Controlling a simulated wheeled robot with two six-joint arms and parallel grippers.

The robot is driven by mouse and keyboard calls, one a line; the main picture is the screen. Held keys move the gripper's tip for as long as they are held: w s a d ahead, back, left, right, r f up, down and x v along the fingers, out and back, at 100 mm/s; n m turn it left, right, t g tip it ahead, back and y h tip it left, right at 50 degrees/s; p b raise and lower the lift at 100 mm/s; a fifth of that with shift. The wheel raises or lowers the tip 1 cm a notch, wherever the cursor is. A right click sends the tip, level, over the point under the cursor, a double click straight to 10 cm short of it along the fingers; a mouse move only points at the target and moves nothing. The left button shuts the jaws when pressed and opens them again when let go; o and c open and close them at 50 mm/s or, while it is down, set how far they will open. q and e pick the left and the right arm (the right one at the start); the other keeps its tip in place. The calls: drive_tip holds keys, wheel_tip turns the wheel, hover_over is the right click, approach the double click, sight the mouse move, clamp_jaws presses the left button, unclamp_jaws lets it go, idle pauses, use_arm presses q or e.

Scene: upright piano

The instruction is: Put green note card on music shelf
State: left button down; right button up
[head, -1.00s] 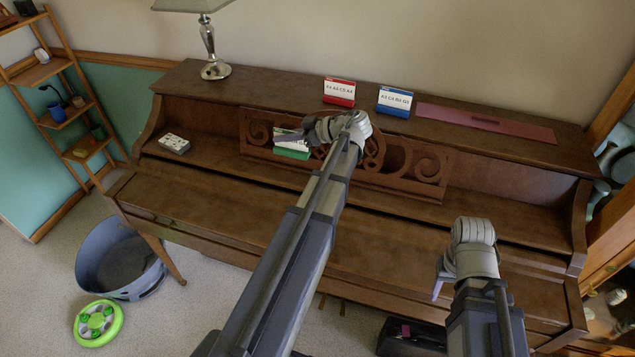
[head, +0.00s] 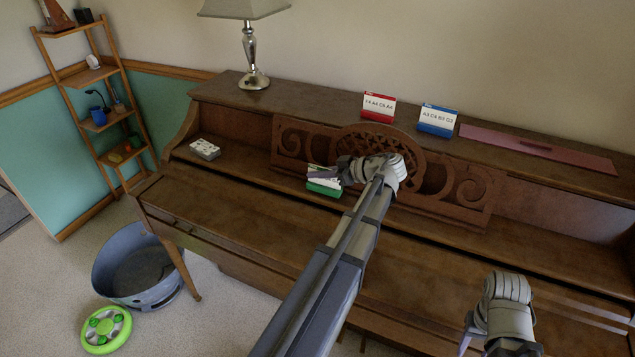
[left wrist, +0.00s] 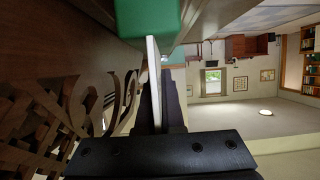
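The green note card (head: 323,186) has a green base and a white upright face. It is in front of the left part of the piano's carved music panel (head: 292,140), over the ledge there. My left gripper (head: 330,174) is at its upper part. In the left wrist view the white card (left wrist: 154,80) runs between the dark fingers (left wrist: 160,105), which are shut on it, with the green base (left wrist: 150,16) beyond. I cannot tell if the base touches the ledge. My right gripper (head: 468,332) is over the front right of the piano, its fingers mostly hidden.
A red note card (head: 378,108) and a blue one (head: 437,120) stand on the piano top beside a flat maroon strip (head: 540,148). A lamp (head: 252,60) stands at the top left. A small pale object (head: 205,149) lies on the ledge's left, with bare ledge between.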

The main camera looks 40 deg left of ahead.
use_arm(q)
drive_tip(key=shift+f, duration=0.3)
use_arm(e)
drive_tip(key=shift+f, duration=0.3)
use_arm(q)
drive_tip(key=shift+f, duration=0.2)
drive_tip(key=c, duration=1.1)
unclamp_jaws()
drive_tip(key=shift+o, duration=0.2)
use_arm(e)
drive_tip(key=shift+f, duration=0.15)
use_arm(q)
drive_tip(key=shift+r, duration=0.15)
